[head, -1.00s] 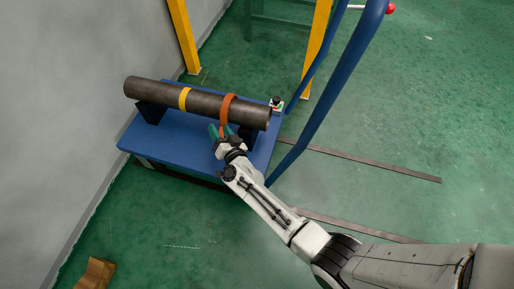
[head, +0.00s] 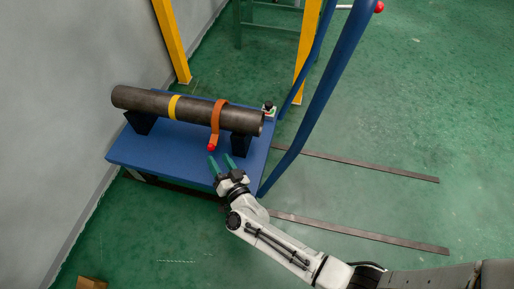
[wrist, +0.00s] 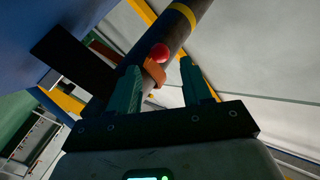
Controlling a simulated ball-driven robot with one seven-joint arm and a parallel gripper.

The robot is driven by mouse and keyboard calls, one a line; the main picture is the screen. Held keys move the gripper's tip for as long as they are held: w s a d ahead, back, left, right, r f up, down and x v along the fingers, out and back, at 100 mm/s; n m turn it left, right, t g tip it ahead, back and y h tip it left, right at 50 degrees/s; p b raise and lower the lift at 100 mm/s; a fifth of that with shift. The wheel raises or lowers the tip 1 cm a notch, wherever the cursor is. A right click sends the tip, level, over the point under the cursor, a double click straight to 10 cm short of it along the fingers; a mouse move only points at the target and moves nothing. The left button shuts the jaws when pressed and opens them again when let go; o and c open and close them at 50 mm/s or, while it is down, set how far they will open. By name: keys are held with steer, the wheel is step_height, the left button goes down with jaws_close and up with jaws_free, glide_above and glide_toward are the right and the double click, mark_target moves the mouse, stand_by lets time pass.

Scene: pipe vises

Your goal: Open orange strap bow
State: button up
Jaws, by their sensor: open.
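The orange strap bow (head: 216,116) curves over the dark pipe (head: 190,106) near its right end. A red knob (head: 211,147) sits at the strap's lower front end. My gripper (head: 221,163) is open and empty, with its green fingertips just in front of and below the knob, apart from it. In the wrist view the orange strap (wrist: 153,72) and the red knob (wrist: 160,53) show beyond and between my two green fingers (wrist: 160,85). The strap lies against the pipe.
A yellow band (head: 173,107) circles the pipe further left. The pipe rests on dark supports on a blue table (head: 180,150). A small box with a black button (head: 268,109) stands at the table's right edge. A blue tubular rail (head: 325,95) rises at the right.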

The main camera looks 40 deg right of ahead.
steer(key=s+a+r+n+g+y+p, duration=0.2)
steer(key=s+a+r+n+y+p, duration=0.15)
steer(key=r+p, duration=0.4)
steer(key=s+a+r+n+g+y+p, duration=0.2)
steer(key=s+r+n+y+p, duration=0.15)
steer(key=r+y+p, duration=0.35)
steer(key=s+d+r+n+g+h+p, duration=0.2)
steer(key=s+d+r+g+h+p, duration=0.2)
steer(key=s+r+p, duration=0.6)
steer(key=shift+s+d+r+n+g, duration=0.15)
steer(key=shift+d+r+n+g, duration=0.15)
steer(key=shift+d+r+g, duration=1)
steer(key=shift+a+f+g, duration=0.15)
steer(key=shift+f+g, duration=0.15)
steer(key=shift+f, duration=0.2)
